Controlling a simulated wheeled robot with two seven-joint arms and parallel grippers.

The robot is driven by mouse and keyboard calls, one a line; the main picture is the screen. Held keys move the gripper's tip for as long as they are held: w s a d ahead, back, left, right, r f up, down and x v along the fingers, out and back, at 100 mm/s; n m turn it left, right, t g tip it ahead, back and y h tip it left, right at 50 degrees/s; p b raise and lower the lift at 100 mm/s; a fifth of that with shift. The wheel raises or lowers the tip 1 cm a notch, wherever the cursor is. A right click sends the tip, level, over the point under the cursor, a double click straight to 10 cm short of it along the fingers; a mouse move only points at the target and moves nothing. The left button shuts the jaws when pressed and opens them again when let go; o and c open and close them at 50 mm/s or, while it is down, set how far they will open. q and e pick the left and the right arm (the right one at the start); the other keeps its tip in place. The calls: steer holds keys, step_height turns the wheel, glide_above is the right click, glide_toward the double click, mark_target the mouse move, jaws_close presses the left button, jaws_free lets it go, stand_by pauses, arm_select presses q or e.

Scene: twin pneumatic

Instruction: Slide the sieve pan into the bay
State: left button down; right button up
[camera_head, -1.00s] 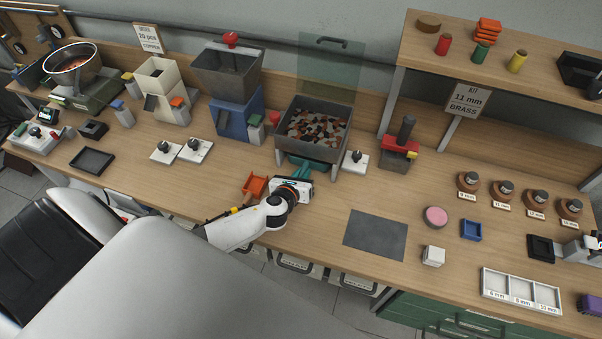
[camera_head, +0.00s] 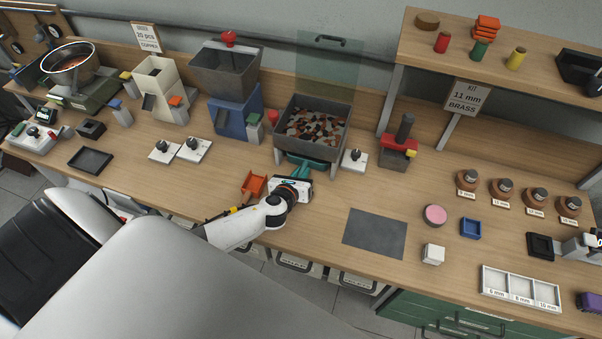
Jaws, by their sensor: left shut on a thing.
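A grey box stand on legs (camera_head: 279,119), full of mixed brown, white and dark bits, stands at the middle back of the bench. A teal piece (camera_head: 318,164), apparently the sieve pan, shows low at the stand's front, partly under the box. My left gripper (camera_head: 299,178) is at its near side, shut on it; the fingers are mostly hidden by the gripper's white and black body. How deep the pan sits in the bay under the box is hidden.
An orange scoop-like tray (camera_head: 254,184) lies just left of my left gripper. A white switch box (camera_head: 354,161) stands right of the stand, and a blue hopper machine (camera_head: 233,112) left of it. A grey mat (camera_head: 375,234) lies front right. A clear panel (camera_head: 330,68) rises behind the stand.

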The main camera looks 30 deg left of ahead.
arm_select(q)
steer(key=c, duration=1.3)
jaws_free()
steer(key=shift+s, duration=0.1)
